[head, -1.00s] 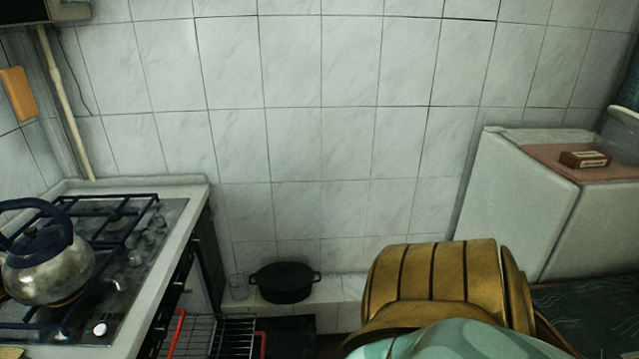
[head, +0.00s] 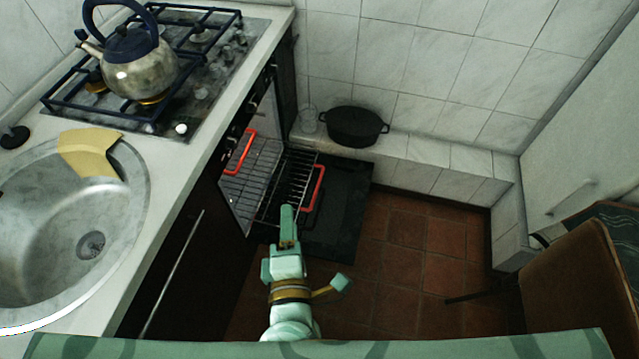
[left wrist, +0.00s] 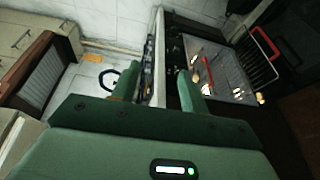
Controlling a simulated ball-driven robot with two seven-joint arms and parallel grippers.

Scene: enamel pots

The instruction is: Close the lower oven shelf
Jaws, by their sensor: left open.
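The oven (head: 268,110) under the hob stands open, its dark door (head: 345,215) lowered over the floor. A wire shelf with a red handle (head: 313,190) sticks out over the door and appears to be the lower one. Another red handle (head: 240,150) shows nearer the oven front, at the other wire rack. Red handles also show in the left wrist view (left wrist: 265,45). My left gripper (head: 288,222) is open and empty, just in front of the pulled-out shelf, apart from its handle as far as I can see. Its fingers also show in the left wrist view (left wrist: 157,92). My right gripper is out of view.
A kettle (head: 138,65) stands on the hob. A sink (head: 60,220) with a yellow cloth (head: 92,152) is at the left. A black pot (head: 355,126) sits on the tiled ledge. A brown chair (head: 575,285) is at the right. Floor tiles between are clear.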

